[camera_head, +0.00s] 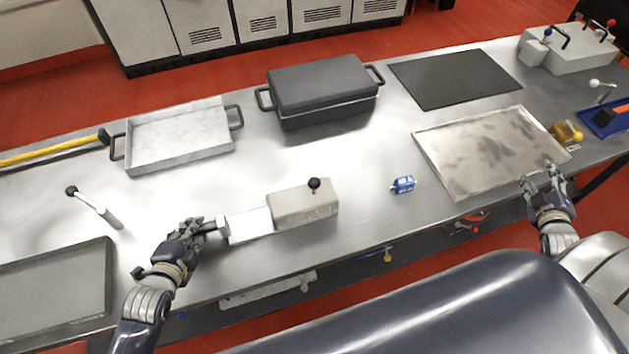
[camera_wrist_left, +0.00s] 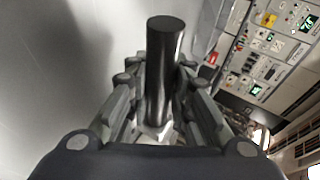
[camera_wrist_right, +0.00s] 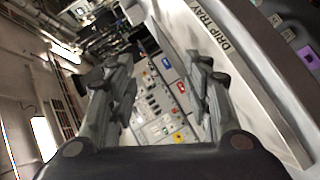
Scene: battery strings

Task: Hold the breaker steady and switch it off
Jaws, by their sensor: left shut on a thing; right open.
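The breaker is a beige-grey box (camera_head: 303,205) with a black ball-ended lever (camera_head: 314,184) on top, near the table's front edge. A flat pale plate (camera_head: 250,225) reaches left from the box to a short post. My left gripper (camera_head: 215,226) is shut around that post at the plate's left end. In the left wrist view a dark cylinder (camera_wrist_left: 165,70) stands between the fingers (camera_wrist_left: 160,95). My right gripper (camera_head: 543,182) is open and empty by the front right of the metal tray, well right of the breaker. It shows open in the right wrist view (camera_wrist_right: 160,95).
A blue battery-like item (camera_head: 403,184) lies right of the breaker. A shallow metal drip tray (camera_head: 455,150) is further right. A lidded dark box (camera_head: 320,90) and a grey tray (camera_head: 180,145) stand behind. A loose lever handle (camera_head: 95,207) lies left.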

